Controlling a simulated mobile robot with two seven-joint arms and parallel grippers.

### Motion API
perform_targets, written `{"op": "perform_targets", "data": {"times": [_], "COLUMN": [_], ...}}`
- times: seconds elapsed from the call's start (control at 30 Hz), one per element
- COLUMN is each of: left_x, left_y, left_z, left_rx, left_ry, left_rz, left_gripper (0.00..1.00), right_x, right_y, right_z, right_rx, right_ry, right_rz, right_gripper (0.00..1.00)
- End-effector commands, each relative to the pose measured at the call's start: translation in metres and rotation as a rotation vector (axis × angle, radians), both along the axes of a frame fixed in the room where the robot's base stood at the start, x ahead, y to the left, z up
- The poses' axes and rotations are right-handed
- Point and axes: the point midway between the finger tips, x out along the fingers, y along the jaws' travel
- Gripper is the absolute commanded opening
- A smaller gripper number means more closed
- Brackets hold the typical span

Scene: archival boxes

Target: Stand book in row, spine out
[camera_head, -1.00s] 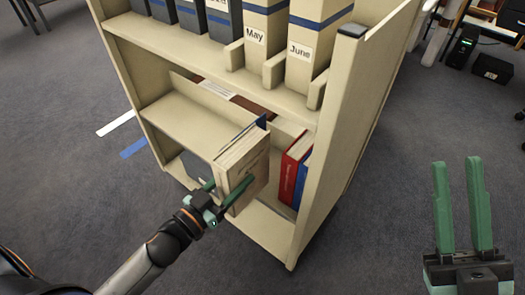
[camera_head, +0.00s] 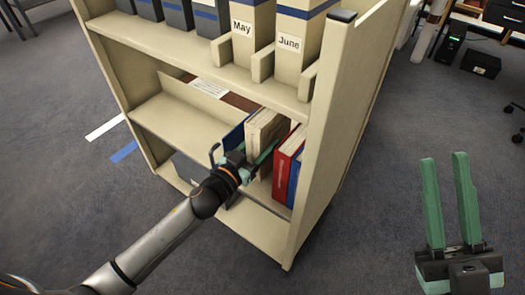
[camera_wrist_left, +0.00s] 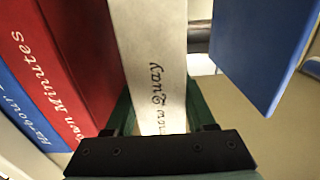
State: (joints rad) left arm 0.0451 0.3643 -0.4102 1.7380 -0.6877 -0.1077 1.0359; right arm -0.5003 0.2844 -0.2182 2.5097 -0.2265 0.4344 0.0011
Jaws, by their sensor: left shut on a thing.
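A cream book (camera_head: 266,128) stands on the lower shelf, between a blue book (camera_head: 234,138) and a red book (camera_head: 283,170). My left gripper (camera_head: 258,160) is shut on it at the shelf's front. In the left wrist view, the cream book's spine (camera_wrist_left: 155,70) faces the camera, with lettering running along it, and green fingers lie on both sides. The red book (camera_wrist_left: 65,60) is close on one side; the blue book (camera_wrist_left: 262,50) is apart on the other, tilted in the picture. My right gripper (camera_head: 445,162) is open and empty, away from the shelf.
Another blue book (camera_head: 297,178) stands between the red book and the shelf unit's side panel (camera_head: 345,110). Boxes labelled May (camera_head: 252,40) and June (camera_head: 297,50) stand on the shelf above. The lower shelf's left part (camera_head: 170,125) is mostly clear.

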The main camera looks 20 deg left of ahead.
Motion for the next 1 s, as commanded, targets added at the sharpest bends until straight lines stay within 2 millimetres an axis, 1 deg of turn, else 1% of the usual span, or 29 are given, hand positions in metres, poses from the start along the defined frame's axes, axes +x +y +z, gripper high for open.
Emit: {"op": "perform_targets", "data": {"times": [0.03,0.1,0.2,0.47,0.63,0.67,0.9,1.0], "left_x": [0.000,0.000,0.000,0.000,0.000,-0.001,-0.001,-0.001], "left_y": [0.000,0.000,0.000,0.000,0.000,0.000,0.000,0.000], "left_z": [-0.008,-0.018,-0.027,-0.025,-0.031,-0.033,-0.033,-0.032], "left_rx": [-0.004,-0.002,-0.003,-0.003,-0.003,0.000,0.000,0.000], "left_ry": [-0.004,-0.005,-0.005,-0.005,-0.004,0.002,0.002,0.002], "left_rz": [0.000,0.000,-0.002,-0.002,-0.001,0.001,0.000,0.000], "left_gripper": [0.00,0.00,0.00,0.00,0.00,0.58,0.85,0.85], "right_x": [0.000,0.001,0.001,0.000,0.000,0.000,0.001,0.001], "right_y": [0.000,0.000,0.001,0.003,0.003,0.003,0.003,0.003], "right_z": [-0.009,-0.016,-0.022,-0.020,-0.024,-0.023,-0.023,-0.023], "right_rx": [0.003,0.009,0.018,0.020,0.021,0.020,0.019,0.019], "right_ry": [0.002,0.008,0.015,0.019,0.021,0.021,0.020,0.020], "right_rz": [0.004,0.009,0.020,0.030,0.031,0.031,0.031,0.031], "right_gripper": [0.27,0.27,0.27,0.27,0.27,0.27,0.27,0.27]}}
